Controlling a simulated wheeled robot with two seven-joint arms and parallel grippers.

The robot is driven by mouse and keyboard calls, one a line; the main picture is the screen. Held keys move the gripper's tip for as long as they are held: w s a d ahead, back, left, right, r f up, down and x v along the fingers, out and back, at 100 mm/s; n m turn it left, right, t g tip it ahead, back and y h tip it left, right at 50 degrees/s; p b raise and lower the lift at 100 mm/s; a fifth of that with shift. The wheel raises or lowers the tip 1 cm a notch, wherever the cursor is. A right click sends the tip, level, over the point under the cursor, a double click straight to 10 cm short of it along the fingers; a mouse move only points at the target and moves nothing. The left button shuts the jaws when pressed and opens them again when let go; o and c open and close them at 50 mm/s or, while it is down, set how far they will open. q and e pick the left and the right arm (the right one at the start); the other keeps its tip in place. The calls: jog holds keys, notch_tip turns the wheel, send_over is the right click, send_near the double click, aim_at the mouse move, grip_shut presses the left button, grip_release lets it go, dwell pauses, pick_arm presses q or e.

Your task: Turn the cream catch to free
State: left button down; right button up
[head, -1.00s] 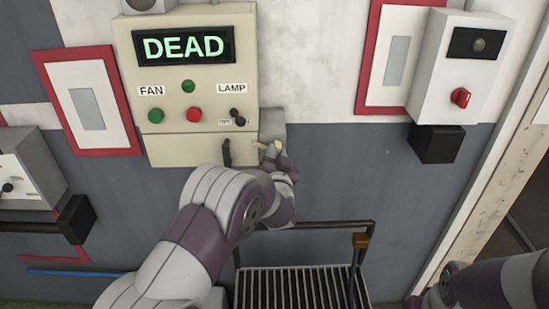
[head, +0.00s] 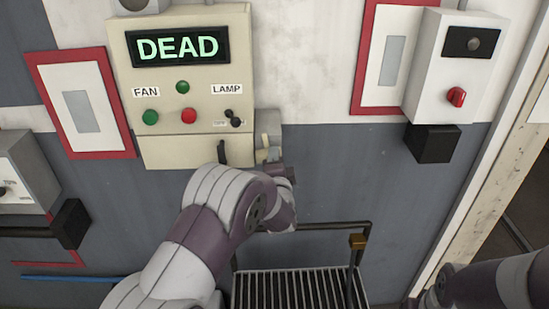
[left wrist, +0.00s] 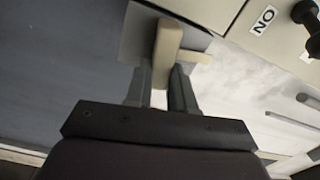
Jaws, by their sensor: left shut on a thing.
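The cream catch (left wrist: 168,40) sits on a grey block (head: 268,124) at the right side of the cream control box (head: 185,75). My left gripper (left wrist: 160,82) is shut on the catch, with one finger on each side of it in the left wrist view. A short cream piece (left wrist: 194,57) sticks out sideways beside the fingers. In the head view my own wrist partly covers the catch and the fingertips. The box display (head: 180,47) reads DEAD. Of my right arm only links show at the lower right; its gripper is not visible.
A dark handle (head: 222,151) and a black toggle (head: 233,119) are close left of the catch. A black rail with a slatted rack (head: 300,288) is below. A white box with a red knob (head: 456,96) hangs at right.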

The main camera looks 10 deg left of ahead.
pick_arm(q)
jog(key=shift+f+m, duration=0.2)
jog(key=shift+m, duration=0.9)
jog(key=c, duration=1)
grip_release()
jog(key=shift+o, duration=0.2)
jog(key=shift+d, duration=0.1)
jog(key=b+v, duration=0.4)
jog(key=v, duration=0.8)
jog(key=shift+s+b, duration=0.4)
